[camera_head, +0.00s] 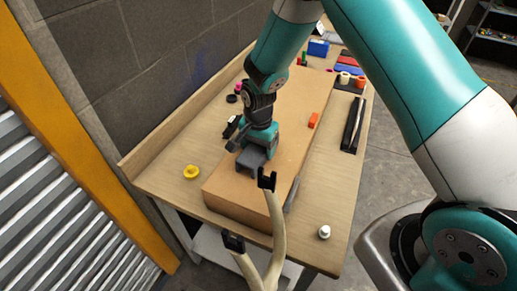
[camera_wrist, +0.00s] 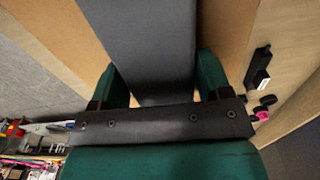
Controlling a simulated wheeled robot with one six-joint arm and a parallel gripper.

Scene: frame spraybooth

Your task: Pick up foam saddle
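The foam saddle is a dark grey block (camera_head: 250,159) at the front left part of a large brown board on the bench. My gripper (camera_head: 257,143) is directly above it, pointing down. In the wrist view the grey saddle (camera_wrist: 155,50) runs up from between my two green fingers (camera_wrist: 162,85), one on each side with no clear gap. My gripper looks shut on it. Its underside is hidden, so I cannot tell if it rests on the board.
A pale forked tube (camera_head: 275,235) with black ends stands close in front. A yellow piece (camera_head: 191,172) lies left, a white bottle (camera_head: 324,232) front right, an orange block (camera_head: 313,120) on the board (camera_head: 285,130). A black tray (camera_head: 353,125) is at right.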

